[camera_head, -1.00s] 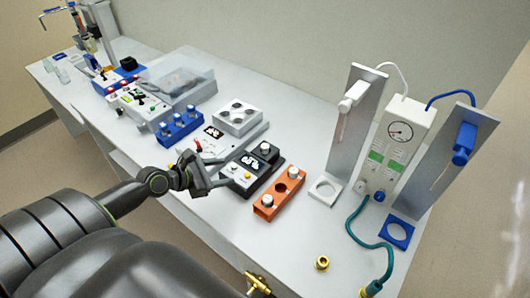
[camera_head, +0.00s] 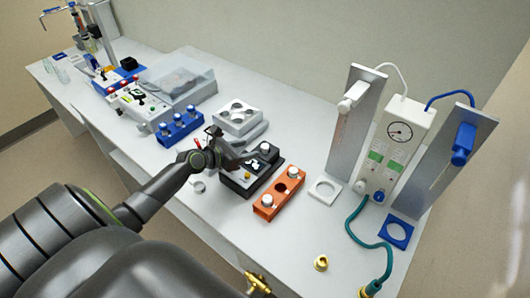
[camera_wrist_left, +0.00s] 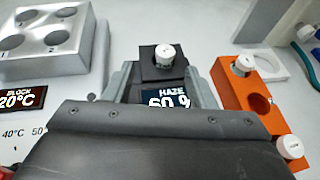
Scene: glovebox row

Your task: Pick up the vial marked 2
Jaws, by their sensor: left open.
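My left gripper (camera_head: 243,160) is open and empty over the black haze meter (camera_head: 236,189). In the left wrist view its fingers (camera_wrist_left: 158,90) stand on either side of the meter's display and socket block. A white-capped vial (camera_wrist_left: 166,56) stands upright in that block, just beyond the fingertips; it also shows in the head view (camera_head: 265,147). An orange rack (camera_head: 281,190) to the right holds two white-capped vials (camera_head: 293,172) (camera_head: 267,199) with an empty hole between. Cap marks are too small to read, so I cannot tell which vial is 2.
The silver heating block (camera_head: 238,118) lies behind-left and the blue rack (camera_head: 178,128) farther left. A gauge box (camera_head: 398,150) and two upright stands (camera_head: 354,120) (camera_head: 445,150) are at right. A teal hose (camera_head: 355,222) and brass fitting (camera_head: 320,263) lie near the front.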

